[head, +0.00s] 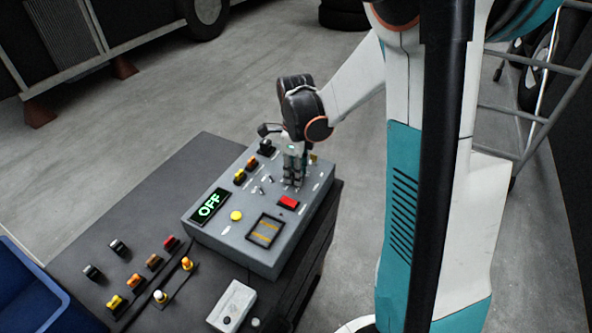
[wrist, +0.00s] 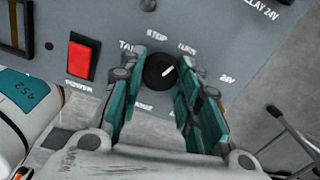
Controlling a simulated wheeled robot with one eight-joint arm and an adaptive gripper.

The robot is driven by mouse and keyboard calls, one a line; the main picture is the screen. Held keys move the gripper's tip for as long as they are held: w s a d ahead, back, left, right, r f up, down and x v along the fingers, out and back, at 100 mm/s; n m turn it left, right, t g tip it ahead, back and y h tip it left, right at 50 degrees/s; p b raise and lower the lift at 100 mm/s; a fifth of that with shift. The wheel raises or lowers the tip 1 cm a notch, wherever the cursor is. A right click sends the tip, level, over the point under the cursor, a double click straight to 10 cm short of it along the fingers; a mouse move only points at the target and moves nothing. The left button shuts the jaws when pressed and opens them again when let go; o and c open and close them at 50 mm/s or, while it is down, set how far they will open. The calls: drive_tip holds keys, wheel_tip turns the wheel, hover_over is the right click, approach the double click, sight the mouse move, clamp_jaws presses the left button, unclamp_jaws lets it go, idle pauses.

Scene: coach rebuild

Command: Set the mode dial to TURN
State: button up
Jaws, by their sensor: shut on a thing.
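The mode dial (wrist: 157,74) is a round black knob on the grey control box (head: 237,250). In the wrist view its white mark slants up and to the right, roughly towards the label that reads like TURN; the exact setting is hard to tell. STOP is printed above the dial and a label starting TA is at upper left. Lower labels are partly hidden by my fingers. My gripper (wrist: 159,84) has its teal fingers on both sides of the dial, shut on it. In the head view my gripper (head: 293,175) points down on the box and hides the dial.
A red POWER switch (wrist: 82,59) sits left of the dial. The box also has a display (head: 209,207) reading OFF, a yellow button (head: 236,216), toggles and a striped panel (head: 265,231). Loose parts and a blue bin (head: 25,292) are at the left.

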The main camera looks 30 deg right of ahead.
drive_tip(key=shift+m, duration=0.3)
drive_tip(key=o, duration=1.1)
drive_tip(key=shift+r, duration=0.1)
wheel_tip(320, 180, up, 12)
drive_tip(key=shift+f, duration=0.1)
idle(0.4)
